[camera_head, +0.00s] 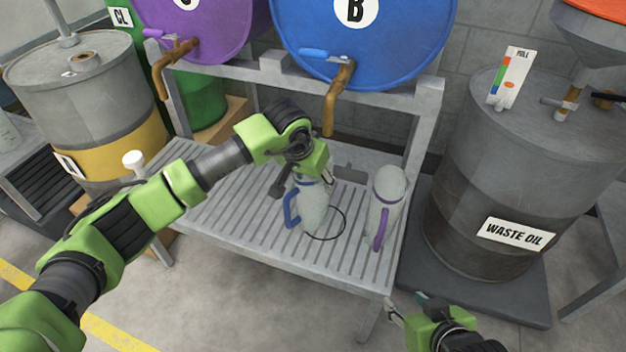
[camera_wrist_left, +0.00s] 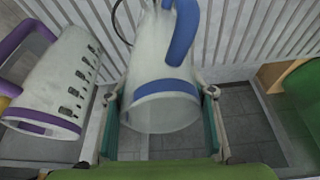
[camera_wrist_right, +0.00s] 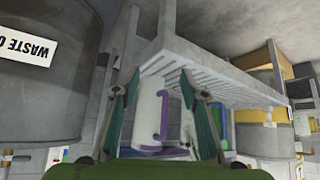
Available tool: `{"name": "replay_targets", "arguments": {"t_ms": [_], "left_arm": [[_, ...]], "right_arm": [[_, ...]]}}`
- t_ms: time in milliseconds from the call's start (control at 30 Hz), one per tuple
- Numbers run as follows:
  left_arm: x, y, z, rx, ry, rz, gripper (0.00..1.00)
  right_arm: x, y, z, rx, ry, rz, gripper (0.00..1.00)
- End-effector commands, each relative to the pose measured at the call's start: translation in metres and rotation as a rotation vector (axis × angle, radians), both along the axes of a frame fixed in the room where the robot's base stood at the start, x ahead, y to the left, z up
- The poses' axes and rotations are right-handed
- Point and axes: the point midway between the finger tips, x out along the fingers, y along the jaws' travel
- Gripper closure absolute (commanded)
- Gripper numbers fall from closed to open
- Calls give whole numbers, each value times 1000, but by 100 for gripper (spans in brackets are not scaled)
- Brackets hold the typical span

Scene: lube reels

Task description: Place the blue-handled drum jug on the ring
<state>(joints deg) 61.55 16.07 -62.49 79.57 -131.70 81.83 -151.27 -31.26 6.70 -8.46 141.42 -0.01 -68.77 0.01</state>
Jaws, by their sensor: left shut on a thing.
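The blue-handled drum jug (camera_head: 313,208) is pale and translucent, above the slatted bench under the blue drum. My left gripper (camera_head: 314,178) is shut on its upper body. The left wrist view shows the jug (camera_wrist_left: 163,62) between both fingers (camera_wrist_left: 160,110), its blue band and handle visible. The thin black ring (camera_head: 343,228) is at the bench surface; the jug overlaps its left part in the head view, and I cannot tell whether the jug's base touches down. My right gripper (camera_head: 408,303) is open and empty before the bench's front right corner; its fingers (camera_wrist_right: 160,85) are spread.
A purple-handled jug (camera_head: 389,188) stands on the bench right of the ring. The blue drum's tap (camera_head: 338,95) hangs above the bench. The purple drum (camera_head: 205,25) is left of it. A waste oil drum (camera_head: 480,185) stands to the right. The bench's front left slats are clear.

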Motion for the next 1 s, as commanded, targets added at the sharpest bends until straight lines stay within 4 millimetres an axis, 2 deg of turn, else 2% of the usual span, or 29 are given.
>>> {"name": "replay_targets", "arguments": {"t_ms": [267, 300, 367, 800, 867, 1000], "left_arm": [[0, 0, -1, -1, -2, 0, 86], [0, 0, -1, 0, -1, 0, 48], [0, 0, -1, 0, -1, 0, 33], [0, 0, 0, 0, 0, 0, 33], [0, 0, 2, -1, 0, 0, 33], [-6, 3, 24, -1, -4, -2, 33]], "right_arm": [[6, 2, 3, 7, -30, 3, 60], [7, 3, 4, 8, -35, 3, 60], [7, 3, 5, 9, -37, 4, 60], [6, 2, 5, 6, -28, 3, 60], [0, -1, 1, -2, 8, -1, 60], [-25, -9, -12, -25, 120, -10, 60]]}}
